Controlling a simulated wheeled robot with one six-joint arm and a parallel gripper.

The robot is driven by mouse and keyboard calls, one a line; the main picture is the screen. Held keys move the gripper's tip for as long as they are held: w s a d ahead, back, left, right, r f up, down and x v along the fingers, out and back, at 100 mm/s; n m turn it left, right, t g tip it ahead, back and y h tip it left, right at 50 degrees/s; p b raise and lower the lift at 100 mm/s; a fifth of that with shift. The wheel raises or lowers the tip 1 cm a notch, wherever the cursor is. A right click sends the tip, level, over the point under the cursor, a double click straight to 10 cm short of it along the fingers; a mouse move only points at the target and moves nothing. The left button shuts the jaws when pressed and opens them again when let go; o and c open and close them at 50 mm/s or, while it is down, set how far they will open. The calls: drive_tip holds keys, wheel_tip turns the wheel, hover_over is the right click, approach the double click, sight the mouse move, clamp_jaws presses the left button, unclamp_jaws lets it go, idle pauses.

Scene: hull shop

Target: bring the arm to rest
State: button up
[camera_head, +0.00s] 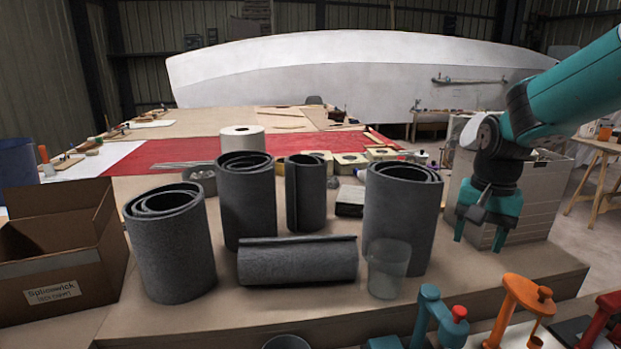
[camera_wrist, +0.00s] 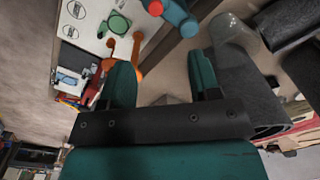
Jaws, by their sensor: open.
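My gripper (camera_head: 481,236) hangs from my teal arm at the right of the head view, its fingers pointing down. It is open, with nothing between the fingers. It is in front of a pale ribbed box and to the right of the rightmost upright grey roll (camera_head: 402,215). In the wrist view, the two teal fingers of my gripper (camera_wrist: 160,80) stand apart, with bare table surface showing between them.
Several grey rolls stand upright; one grey roll (camera_head: 298,261) lies on its side. A translucent cup (camera_head: 388,268) stands in front. An open cardboard box (camera_head: 60,255) is at left. Orange (camera_head: 518,300) and blue (camera_head: 436,315) clamp-like tools stand at the front right.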

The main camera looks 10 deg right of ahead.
drive_tip(key=s+a+r+n+y, duration=0.1)
drive_tip(key=s+a+n+y, duration=0.1)
drive_tip(key=s+a+n, duration=0.5)
drive_tip(key=s+a+r+n+y, duration=0.2)
drive_tip(key=s+a+n, duration=0.6)
drive_tip(key=s+a, duration=0.6)
drive_tip(key=shift+s+r, duration=0.2)
